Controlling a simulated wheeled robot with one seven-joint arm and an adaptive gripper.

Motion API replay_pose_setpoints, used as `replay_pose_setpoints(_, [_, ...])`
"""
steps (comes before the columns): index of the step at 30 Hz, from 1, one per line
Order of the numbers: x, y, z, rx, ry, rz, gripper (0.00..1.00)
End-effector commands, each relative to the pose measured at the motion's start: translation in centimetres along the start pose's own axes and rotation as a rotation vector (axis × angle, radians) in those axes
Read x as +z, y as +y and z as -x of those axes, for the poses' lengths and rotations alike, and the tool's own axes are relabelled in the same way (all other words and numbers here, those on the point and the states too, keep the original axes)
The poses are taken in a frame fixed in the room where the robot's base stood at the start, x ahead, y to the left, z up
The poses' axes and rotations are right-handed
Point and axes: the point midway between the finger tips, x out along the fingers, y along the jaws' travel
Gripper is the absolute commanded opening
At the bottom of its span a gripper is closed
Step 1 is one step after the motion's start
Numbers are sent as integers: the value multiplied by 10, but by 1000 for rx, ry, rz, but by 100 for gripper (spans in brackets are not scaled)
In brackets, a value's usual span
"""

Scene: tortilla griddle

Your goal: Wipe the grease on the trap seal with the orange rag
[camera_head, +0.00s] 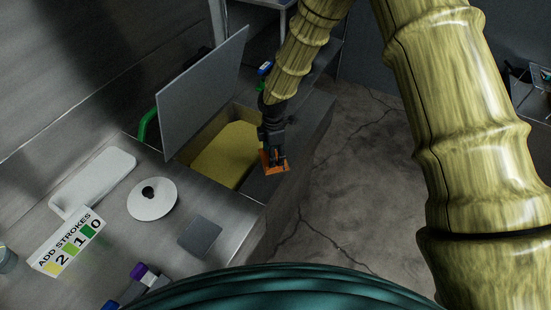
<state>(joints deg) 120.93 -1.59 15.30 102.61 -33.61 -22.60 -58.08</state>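My gripper (272,150) is at the centre of the head view, pointing down beside the open box. An orange rag (275,164) shows at its fingertips, and the gripper appears shut on it. The rag is over the dark right-hand part of the counter, by the box's right rim. The open box, which may be the trap, has a raised grey lid (203,90) and a yellow surface (222,155) inside. I cannot make out the seal or any grease on it for certain. My arm hides part of the area behind the gripper.
The steel counter holds a white tray (97,180), a white disc with a dark centre (152,198), a grey square plate (200,236), an "ADD STROKES 2 1 0" sign (68,244) and purple-capped markers (140,275). A green hose (147,127) is behind the lid. Cracked floor lies right.

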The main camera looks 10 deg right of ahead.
Motion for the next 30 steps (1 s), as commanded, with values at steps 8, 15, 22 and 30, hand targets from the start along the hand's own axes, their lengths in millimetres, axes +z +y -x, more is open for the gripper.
replay_pose_setpoints(8, [0, 0, -3, 0, 0, 0, 43])
replay_pose_setpoints(15, [0, 0, -4, -1, 0, 0, 7])
replay_pose_setpoints(22, [0, 0, 7, 0, 0, 0, 7])
replay_pose_setpoints(30, [0, 0, 28, 0, 0, 0, 7])
